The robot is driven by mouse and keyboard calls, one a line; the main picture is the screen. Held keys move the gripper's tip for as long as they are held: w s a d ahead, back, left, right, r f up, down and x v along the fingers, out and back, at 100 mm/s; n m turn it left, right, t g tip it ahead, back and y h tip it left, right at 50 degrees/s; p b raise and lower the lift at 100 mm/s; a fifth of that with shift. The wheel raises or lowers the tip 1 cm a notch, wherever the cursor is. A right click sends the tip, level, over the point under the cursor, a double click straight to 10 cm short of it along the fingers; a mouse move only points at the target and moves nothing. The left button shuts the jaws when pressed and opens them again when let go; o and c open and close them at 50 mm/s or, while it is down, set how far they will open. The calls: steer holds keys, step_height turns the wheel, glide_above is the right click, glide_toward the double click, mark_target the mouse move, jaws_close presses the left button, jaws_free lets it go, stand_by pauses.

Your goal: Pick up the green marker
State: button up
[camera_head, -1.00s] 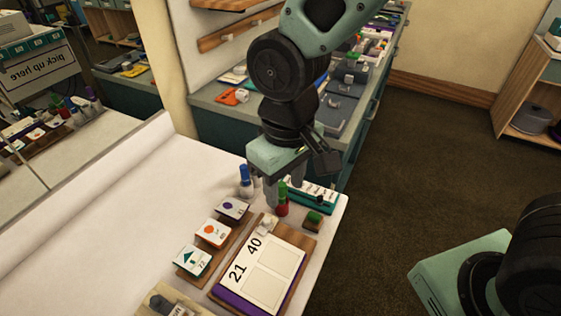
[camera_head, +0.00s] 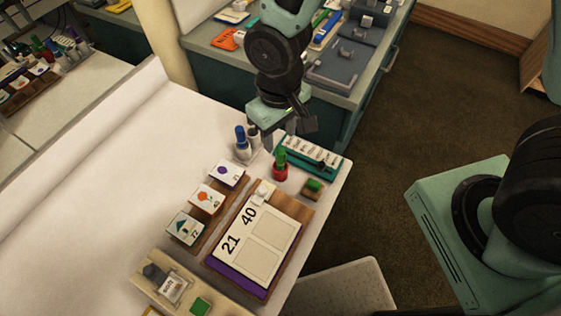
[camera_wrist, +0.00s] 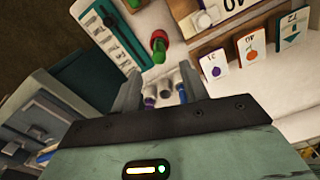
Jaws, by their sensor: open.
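The green marker (camera_head: 281,155) stands upright in a small red cup (camera_head: 280,173) near the table's far right corner. It also shows in the wrist view (camera_wrist: 159,42), beyond my fingertips and just left of the line between them. My gripper (camera_head: 279,142) is open and empty, behind the green marker in the head view and apart from it. In the wrist view, my gripper (camera_wrist: 163,88) has its fingers spread, with a blue marker (camera_wrist: 150,102) and a purple-tipped one showing between them in pale cups.
A blue-capped marker (camera_head: 241,135) stands in a pale cup left of my gripper. A small green-topped block (camera_head: 313,186), a numbered board (camera_head: 270,240) and picture cards (camera_head: 206,198) are nearer. The table's left is clear.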

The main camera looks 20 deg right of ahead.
mark_target(280, 151)
steer(key=shift+f+p, duration=0.75)
steer(key=shift+f, duration=3.65)
jaws_close()
